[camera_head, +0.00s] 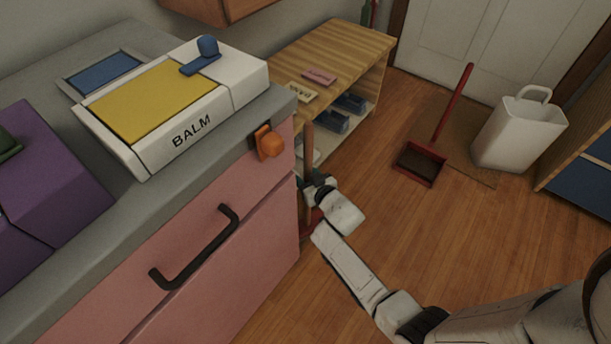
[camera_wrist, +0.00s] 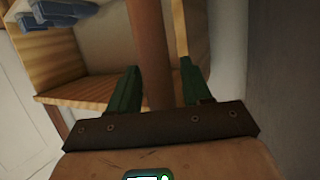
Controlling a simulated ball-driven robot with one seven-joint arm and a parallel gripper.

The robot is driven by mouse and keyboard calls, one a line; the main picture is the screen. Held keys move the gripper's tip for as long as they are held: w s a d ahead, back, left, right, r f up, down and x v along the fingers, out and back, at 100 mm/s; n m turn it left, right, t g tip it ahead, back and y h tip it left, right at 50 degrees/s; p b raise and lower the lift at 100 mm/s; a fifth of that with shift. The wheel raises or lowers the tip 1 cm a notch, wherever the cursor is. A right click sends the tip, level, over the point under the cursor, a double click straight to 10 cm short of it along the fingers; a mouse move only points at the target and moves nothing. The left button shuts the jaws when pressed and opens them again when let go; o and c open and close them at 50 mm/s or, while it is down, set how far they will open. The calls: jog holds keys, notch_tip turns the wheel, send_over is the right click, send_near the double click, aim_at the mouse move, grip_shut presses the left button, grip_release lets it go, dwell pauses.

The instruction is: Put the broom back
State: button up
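The broom stands upright at the corner of the pink cabinet, its brown handle (camera_head: 308,147) rising beside the cabinet's end. A red part at its foot (camera_head: 312,218) shows low by the floor, mostly hidden by my arm. My gripper (camera_head: 315,187) is at the handle, below its top. In the wrist view the handle (camera_wrist: 150,45) passes between the two green fingers of my gripper (camera_wrist: 155,85). The left finger is close against it, and a narrow gap shows at the right finger, so the gripper looks open around the handle.
An orange holder (camera_head: 268,143) is fixed to the pink cabinet (camera_head: 250,225) near its corner. A wooden shelf unit (camera_head: 345,45) stands behind. A long-handled red dustpan (camera_head: 420,164) and a white bin (camera_head: 518,134) are on the floor at right. Wooden floor between is clear.

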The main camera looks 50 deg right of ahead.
jog(key=shift+o, duration=0.6)
jog(key=shift+r, duration=0.1)
jog(key=shift+r+p, duration=0.2)
jog(key=shift+p, duration=0.1)
jog(key=s+a+r+n+g+y+p, duration=0.1)
jog(key=s+a+r+g, duration=0.3)
jog(key=s, duration=0.5)
jog(key=s+a+r+n+g+y+p, duration=0.1)
jog(key=s+a+r+g, duration=0.3)
jog(key=s, duration=0.5)
jog(key=s+a+r+n+g+y+p, duration=0.1)
jog(key=s+a+r+g+y+p, duration=0.1)
jog(key=s+a, duration=0.6)
notch_tip(320, 180, up, 3)
jog(key=shift+s+f+n+g+y+p, duration=0.2)
jog(key=shift+s+n+g+y+p, duration=0.3)
jog(key=shift+g, duration=0.6)
jog(key=shift+w+a, duration=0.1)
